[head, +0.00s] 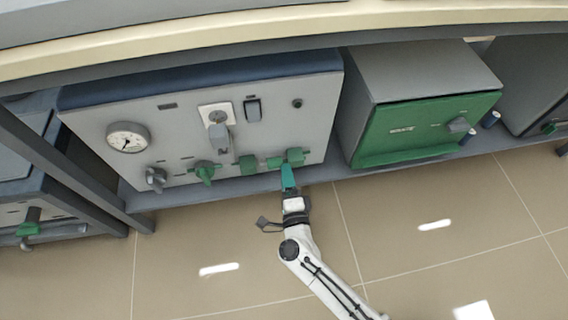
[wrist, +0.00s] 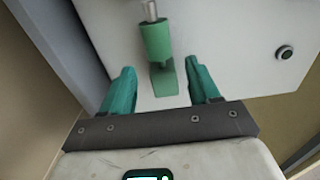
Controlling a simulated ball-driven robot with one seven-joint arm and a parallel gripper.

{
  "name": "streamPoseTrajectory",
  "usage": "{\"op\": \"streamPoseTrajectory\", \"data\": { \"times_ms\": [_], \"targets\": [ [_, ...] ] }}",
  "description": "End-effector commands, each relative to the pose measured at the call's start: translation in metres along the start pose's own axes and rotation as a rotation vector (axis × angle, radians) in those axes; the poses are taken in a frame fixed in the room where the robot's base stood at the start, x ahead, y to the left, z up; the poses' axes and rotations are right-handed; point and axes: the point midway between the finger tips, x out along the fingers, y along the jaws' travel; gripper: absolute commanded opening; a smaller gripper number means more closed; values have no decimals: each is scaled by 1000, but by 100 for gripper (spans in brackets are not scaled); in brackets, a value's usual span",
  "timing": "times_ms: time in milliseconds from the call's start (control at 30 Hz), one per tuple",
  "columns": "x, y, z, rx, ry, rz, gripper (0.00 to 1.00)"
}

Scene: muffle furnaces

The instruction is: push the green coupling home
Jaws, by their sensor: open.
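A green coupling (head: 295,156) is on the lower right of the grey control panel (head: 318,140) in the head view. In the wrist view the coupling (wrist: 155,40) is a green cylinder with a bare metal rod at its upper end. A flat green piece (wrist: 163,80) lies beyond its lower end; I cannot tell whether they touch. My gripper (head: 288,176) has teal fingers and is just below the coupling. In the wrist view my gripper (wrist: 160,68) is open, with one finger on each side of the flat green piece, and nothing is held.
A green-fronted box (head: 425,130) stands to the right. A bench edge (head: 300,30) runs above. The tiled floor in front is clear.

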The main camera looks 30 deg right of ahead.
Motion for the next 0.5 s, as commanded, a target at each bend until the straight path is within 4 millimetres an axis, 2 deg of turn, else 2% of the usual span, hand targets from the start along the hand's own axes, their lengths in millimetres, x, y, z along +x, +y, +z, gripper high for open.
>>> {"op": "streamPoseTrajectory", "data": {
  "times_ms": [33,200,333,500],
  "targets": [
    [10,2,0,1,1,-2,61],
    [36,2,0,1,1,-1,61],
    [48,1,0,-1,0,0,61],
    [53,0,0,0,0,1,61]
  ]
}}
